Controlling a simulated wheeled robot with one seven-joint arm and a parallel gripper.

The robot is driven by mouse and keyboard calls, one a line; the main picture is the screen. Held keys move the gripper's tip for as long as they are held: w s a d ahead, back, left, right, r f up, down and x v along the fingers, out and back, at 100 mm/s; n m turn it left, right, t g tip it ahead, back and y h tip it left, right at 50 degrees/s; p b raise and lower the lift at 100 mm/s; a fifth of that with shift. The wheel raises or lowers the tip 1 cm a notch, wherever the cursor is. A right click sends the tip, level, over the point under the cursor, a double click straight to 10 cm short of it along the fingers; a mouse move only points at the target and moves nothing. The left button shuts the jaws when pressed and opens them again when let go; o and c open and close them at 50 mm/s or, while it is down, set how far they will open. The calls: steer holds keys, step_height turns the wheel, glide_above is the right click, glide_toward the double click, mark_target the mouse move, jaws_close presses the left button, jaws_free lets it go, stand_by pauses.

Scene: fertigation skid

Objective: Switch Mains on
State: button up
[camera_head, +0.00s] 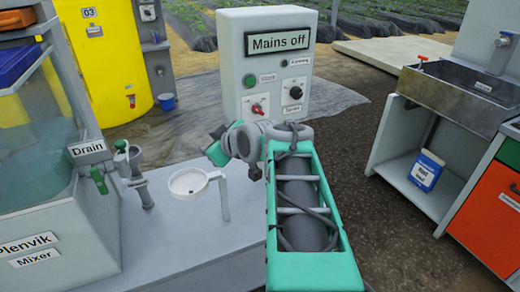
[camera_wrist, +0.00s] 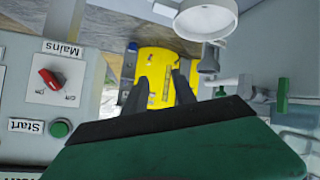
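The grey control box (camera_head: 268,60) stands at the back middle, and its display (camera_head: 279,42) reads "Mains off". The red Mains switch (camera_head: 258,106) is low on its front, close behind my wrist. In the wrist view, which is upside down, the red switch (camera_wrist: 48,78) sits at the left on a white plate labelled "Mains", its handle slanted. My gripper (camera_wrist: 162,78) shows two dark fingers standing apart with nothing between them. It is to one side of the switch, not touching it, with the yellow tank beyond. In the head view my wrist hides the fingers.
The green Start button (camera_wrist: 61,128) is close to the switch. A black knob (camera_head: 295,91) is on the box's right. The mixer tank (camera_head: 50,200), drain valve (camera_head: 97,178) and white round cup (camera_head: 188,184) stand left of my arm. A sink bench (camera_head: 470,95) stands right.

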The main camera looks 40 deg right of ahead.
steer(key=s+d+f+n+t+h+b, duration=0.1)
steer(key=s+d+f+t+h+b, duration=0.15)
steer(key=d+b, duration=0.65)
steer(key=n+t+h+b, duration=0.1)
steer(key=t+h, duration=0.1)
steer(key=t, duration=0.1)
glide_toward(260, 112)
steer(key=x, duration=0.7)
steer(key=shift+w+b, duration=0.25)
steer(key=shift+b, duration=0.05)
steer(key=shift+w+d, duration=0.1)
steer(key=shift+w, duration=0.3)
jaws_close()
steer(key=shift+d, duration=0.1)
